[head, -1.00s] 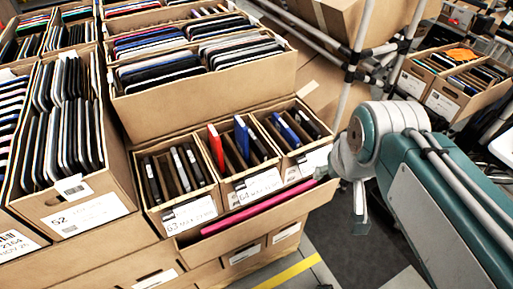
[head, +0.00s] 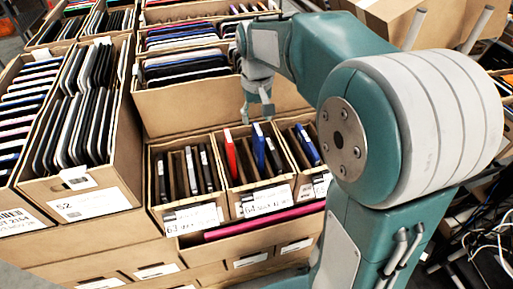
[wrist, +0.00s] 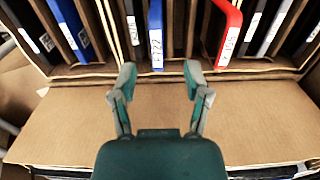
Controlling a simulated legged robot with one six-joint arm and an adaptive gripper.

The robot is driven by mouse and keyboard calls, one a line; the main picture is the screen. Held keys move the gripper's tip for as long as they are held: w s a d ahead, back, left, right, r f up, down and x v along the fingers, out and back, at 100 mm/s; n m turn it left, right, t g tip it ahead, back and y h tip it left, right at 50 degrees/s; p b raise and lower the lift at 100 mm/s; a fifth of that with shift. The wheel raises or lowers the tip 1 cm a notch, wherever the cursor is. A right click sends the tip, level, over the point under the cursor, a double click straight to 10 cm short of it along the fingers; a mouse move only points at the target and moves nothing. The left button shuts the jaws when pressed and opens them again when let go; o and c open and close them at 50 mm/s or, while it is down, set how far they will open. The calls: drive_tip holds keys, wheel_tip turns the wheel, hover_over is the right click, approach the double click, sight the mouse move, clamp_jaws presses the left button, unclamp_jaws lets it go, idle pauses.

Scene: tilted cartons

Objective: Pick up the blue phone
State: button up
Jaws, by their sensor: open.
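A blue phone (head: 258,146) stands tilted in the middle small carton (head: 262,203), with a red phone (head: 231,154) to its left and a dark one to its right. In the wrist view the blue phone (wrist: 155,36) shows just beyond my fingertips, with its white label towards me. A second blue phone (head: 307,146) stands in the right small carton; it is at the upper left of the wrist view (wrist: 67,24). My gripper (head: 257,110) is above and behind the middle carton, pointing down. In the wrist view my gripper (wrist: 160,72) is open and empty, fingers spread.
The left small carton (head: 192,219) holds several dark phones. A larger carton (head: 185,108) full of devices rises behind the small ones. Another tall carton (head: 92,203) stands at the left. A pink flat item (head: 265,222) lies in front, below the small cartons.

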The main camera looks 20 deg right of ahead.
sight(258, 129)
drive_tip(key=f, duration=0.7)
drive_tip(key=shift+w+d+f, duration=0.1)
drive_tip(key=shift+d+f, duration=0.1)
drive_tip(key=shift+d, duration=0.05)
drive_tip(key=shift+a+f, duration=0.1)
drive_tip(key=shift+f, duration=0.1)
clamp_jaws()
